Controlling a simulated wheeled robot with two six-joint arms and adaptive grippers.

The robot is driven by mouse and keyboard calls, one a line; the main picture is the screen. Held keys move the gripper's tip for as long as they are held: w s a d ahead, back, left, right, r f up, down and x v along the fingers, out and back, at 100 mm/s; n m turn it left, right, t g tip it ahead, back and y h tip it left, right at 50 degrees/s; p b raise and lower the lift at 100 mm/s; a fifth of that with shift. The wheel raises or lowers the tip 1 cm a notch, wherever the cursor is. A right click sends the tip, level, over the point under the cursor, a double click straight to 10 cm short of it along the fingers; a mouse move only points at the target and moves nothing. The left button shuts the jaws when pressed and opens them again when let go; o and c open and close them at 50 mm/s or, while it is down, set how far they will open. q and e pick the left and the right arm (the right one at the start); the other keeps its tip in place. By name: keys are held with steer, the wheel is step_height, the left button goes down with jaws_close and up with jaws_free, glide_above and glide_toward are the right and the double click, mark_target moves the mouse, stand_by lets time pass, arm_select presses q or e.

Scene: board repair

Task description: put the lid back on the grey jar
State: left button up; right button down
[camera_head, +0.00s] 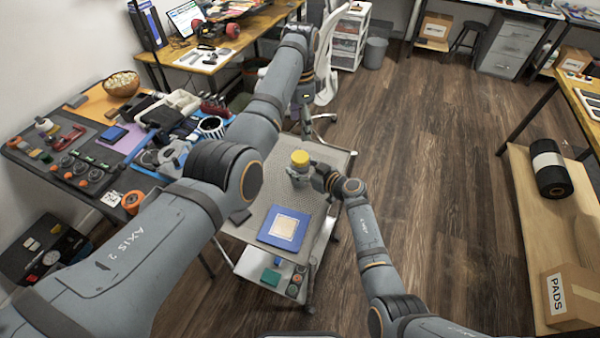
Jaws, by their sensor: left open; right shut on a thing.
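The grey jar (299,177) stands upright on the grey perforated top of a trolley. A yellow lid (300,158) shows at the top of the jar; from here I cannot tell whether it is fully seated. My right gripper (316,179) comes in from the right and is shut on the jar's side, its fingertips partly hidden. My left gripper (306,134) points down, just behind and above the lid in the picture. It is open and looks empty and apart from the lid, though its fingers are small here.
A blue square item with a pale centre (284,227) lies on the trolley top (325,157) in front of the jar. A crowded workbench (85,205) is at the left, partly behind my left arm. A white chair (329,60) stands behind the trolley.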

steer(key=shift+c, duration=1.8)
jaws_free()
steer(key=v, duration=1.2)
steer(key=shift+r, duration=0.1)
